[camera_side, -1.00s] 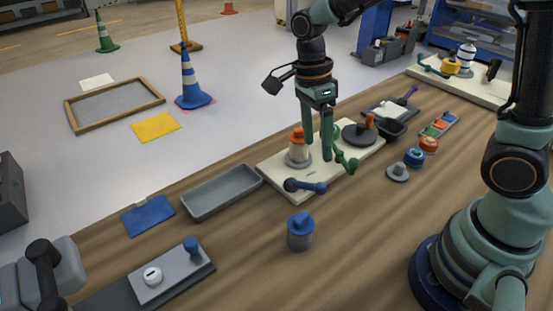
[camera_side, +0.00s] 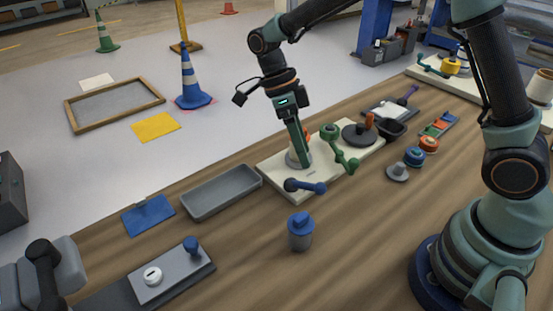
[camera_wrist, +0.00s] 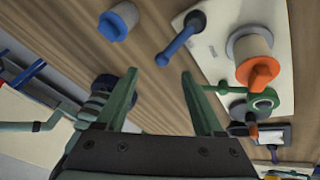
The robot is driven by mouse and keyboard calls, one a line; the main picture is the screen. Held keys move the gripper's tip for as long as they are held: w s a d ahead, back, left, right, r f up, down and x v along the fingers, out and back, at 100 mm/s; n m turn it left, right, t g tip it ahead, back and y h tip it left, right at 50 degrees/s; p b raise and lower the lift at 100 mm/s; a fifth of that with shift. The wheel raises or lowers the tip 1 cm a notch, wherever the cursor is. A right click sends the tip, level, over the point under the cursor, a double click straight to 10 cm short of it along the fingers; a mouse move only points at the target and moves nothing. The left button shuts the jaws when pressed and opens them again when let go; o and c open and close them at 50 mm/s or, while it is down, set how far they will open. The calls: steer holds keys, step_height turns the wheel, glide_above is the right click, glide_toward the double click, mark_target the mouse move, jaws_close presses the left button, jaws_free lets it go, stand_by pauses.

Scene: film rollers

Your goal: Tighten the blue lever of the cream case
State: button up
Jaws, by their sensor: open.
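The cream case (camera_side: 281,180) is a flat slab on the wooden bench, also seen in the wrist view (camera_wrist: 214,64). Its blue lever (camera_side: 307,187) sits at the near front edge, with a dark round hub at the left and the handle pointing right. In the wrist view the lever (camera_wrist: 180,44) lies just beyond my fingertips, its handle end nearest them. My gripper (camera_side: 304,163) is above the case, behind the lever in the side view. In the wrist view my gripper (camera_wrist: 160,75) has its fingers apart with nothing between them.
A cream roller with an orange cap (camera_wrist: 258,70) and a green lever (camera_side: 342,150) stand close to my gripper on the case. A grey jar with a blue lid (camera_side: 300,232) stands in front. A grey tray (camera_side: 221,191) lies left.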

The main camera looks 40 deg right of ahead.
mark_target(317, 184)
steer(key=x, duration=1.1)
steer(key=shift+d, duration=0.35)
jaws_close()
steer(key=shift+w+r, duration=0.1)
stand_by(0.7)
